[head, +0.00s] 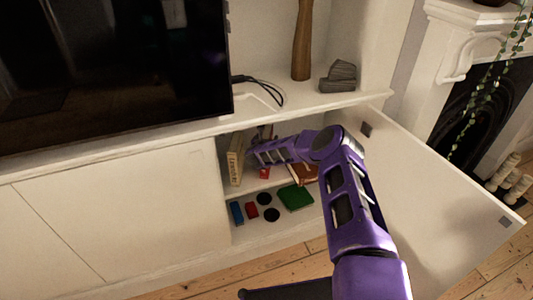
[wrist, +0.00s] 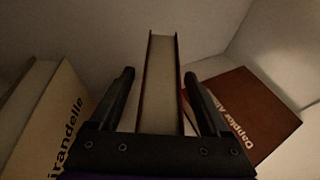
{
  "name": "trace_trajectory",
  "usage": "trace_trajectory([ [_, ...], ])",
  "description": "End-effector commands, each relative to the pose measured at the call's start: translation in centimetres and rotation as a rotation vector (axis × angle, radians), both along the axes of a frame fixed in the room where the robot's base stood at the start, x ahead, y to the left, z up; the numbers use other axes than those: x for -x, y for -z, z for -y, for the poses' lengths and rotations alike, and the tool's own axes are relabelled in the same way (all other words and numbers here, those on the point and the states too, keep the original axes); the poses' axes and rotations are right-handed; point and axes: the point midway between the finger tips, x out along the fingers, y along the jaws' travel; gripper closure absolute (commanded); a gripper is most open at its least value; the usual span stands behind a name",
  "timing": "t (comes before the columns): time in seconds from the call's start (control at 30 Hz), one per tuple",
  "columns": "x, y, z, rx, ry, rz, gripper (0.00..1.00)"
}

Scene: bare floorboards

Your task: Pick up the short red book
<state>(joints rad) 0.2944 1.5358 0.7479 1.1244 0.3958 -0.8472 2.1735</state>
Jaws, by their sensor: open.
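A standing book with dark red covers (wrist: 161,85) is in the middle of the wrist view, its pale page edges toward me. My gripper (wrist: 158,76) is open, with one finger on each side of this book; I cannot tell whether they touch it. In the head view my gripper (head: 258,152) reaches into the open cabinet's upper shelf and hides most of what is behind it. A reddish-brown book with white lettering (wrist: 243,112) leans or lies to the right; it also shows in the head view (head: 303,176).
A cream book (wrist: 55,125) stands close on the left, also in the head view (head: 235,160). The open cabinet door (head: 440,190) is right of my arm. Below lie a green book (head: 295,197), small blue (head: 236,212) and red (head: 251,209) items, and dark discs (head: 270,214).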

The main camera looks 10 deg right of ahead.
Motion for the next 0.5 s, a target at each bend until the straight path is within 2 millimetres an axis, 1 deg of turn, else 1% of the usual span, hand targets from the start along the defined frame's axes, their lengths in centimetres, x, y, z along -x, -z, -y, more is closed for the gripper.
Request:
trace_trajectory([
  [0.27, -0.18, 0.04, 0.07, 0.001, -0.001, 0.000, 0.20],
  [0.3, -0.18, 0.04, 0.07, 0.001, 0.000, 0.000, 0.27],
  [0.37, -0.18, 0.04, 0.07, 0.001, 0.000, 0.000, 0.38],
  [0.5, -0.17, 0.02, 0.07, 0.001, 0.000, 0.000, 0.63],
])
